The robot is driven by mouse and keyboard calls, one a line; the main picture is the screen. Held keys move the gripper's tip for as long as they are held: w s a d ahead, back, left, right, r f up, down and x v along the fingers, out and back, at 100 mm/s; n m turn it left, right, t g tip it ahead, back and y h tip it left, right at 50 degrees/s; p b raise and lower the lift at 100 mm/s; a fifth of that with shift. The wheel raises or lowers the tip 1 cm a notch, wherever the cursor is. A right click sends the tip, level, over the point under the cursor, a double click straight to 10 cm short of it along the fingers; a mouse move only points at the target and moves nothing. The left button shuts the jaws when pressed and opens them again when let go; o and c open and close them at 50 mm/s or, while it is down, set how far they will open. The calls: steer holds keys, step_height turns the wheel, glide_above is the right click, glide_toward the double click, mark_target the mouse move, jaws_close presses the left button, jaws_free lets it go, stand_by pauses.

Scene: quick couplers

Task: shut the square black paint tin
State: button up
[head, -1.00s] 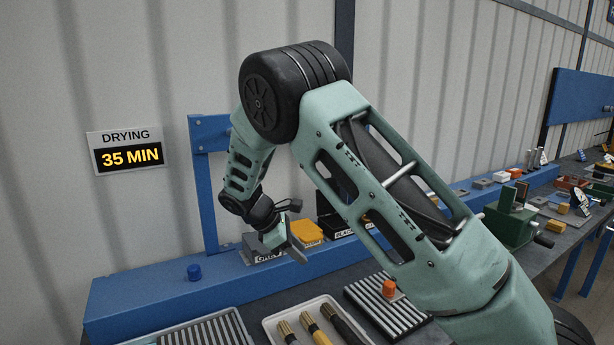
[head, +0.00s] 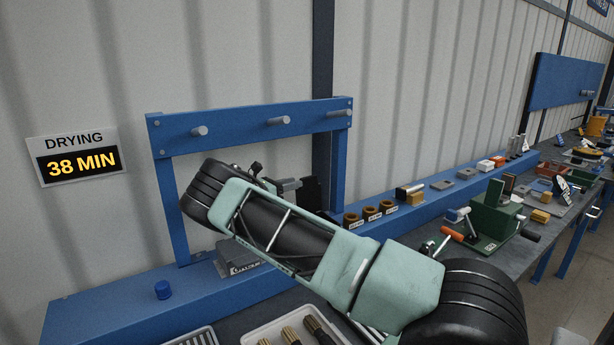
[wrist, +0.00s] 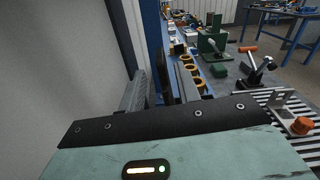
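The body of the square black paint tin is hidden behind my arm in the head view. An upright black panel (head: 312,192), which looks like its raised lid, shows just right of my gripper (head: 287,186). In the wrist view the dark upright panel (wrist: 165,72) stands ahead of my gripper (wrist: 160,88). The two grey fingers appear spread apart, one on each side of the panel in the picture. I cannot tell whether either finger touches it. A grey tin (head: 238,264) with a label sits on the blue ledge, left of my arm.
A blue rack with pegs (head: 250,121) rises behind my arm. Brown rings (head: 370,213) sit on the ledge to the right. A blue cap (head: 162,290) is at left. A white tray (head: 253,335) holds brushes in front. A green vise-like device (head: 490,220) stands right.

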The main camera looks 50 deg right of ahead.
mark_target(308, 177)
steer(key=p+x, duration=0.2)
steer(key=x, duration=0.4)
steer(key=shift+s+d, duration=0.15)
steer(key=shift+d, duration=0.2)
jaws_close()
